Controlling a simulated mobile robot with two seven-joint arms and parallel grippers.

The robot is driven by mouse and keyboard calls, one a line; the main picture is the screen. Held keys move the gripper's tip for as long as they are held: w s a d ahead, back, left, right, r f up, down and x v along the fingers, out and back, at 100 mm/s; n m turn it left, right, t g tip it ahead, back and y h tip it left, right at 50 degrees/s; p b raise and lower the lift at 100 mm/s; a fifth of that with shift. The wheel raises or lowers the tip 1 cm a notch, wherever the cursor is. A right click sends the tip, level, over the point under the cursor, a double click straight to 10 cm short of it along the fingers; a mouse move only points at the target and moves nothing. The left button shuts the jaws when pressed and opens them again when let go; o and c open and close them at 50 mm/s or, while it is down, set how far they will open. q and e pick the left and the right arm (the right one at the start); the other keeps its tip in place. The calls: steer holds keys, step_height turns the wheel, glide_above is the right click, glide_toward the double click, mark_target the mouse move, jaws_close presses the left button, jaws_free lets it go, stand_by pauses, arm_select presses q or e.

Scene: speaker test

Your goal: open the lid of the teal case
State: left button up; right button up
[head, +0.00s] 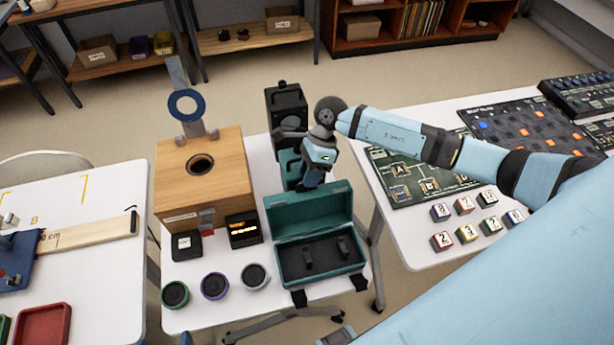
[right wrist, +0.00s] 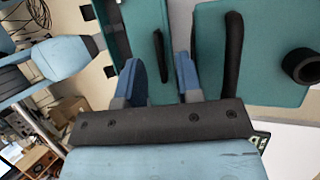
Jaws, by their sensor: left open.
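The teal case (head: 280,272) stands on the middle table. Its lid (head: 305,214) is up and tilted back, showing the dark lining and two black holders inside. My right gripper (head: 312,180) is just behind the lid's top edge, pointing down. In the right wrist view its two blue fingers (right wrist: 161,78) are apart, with nothing visibly clamped between them. Teal surfaces with black bars lie beyond the fingers. I cannot tell whether a finger touches the lid. My left gripper does not show clearly in either view.
A black speaker (head: 287,108) stands close behind the right gripper. A wooden box (head: 225,185) with a port stands left of the case. Small dark boxes and several round parts (head: 214,286) lie by it. The right table (head: 410,240) holds boards and numbered blocks.

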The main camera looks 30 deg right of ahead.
steer(key=shift+x, duration=0.95)
steer(key=shift+c, duration=0.2)
jaws_close()
steer(key=shift+d, duration=0.1)
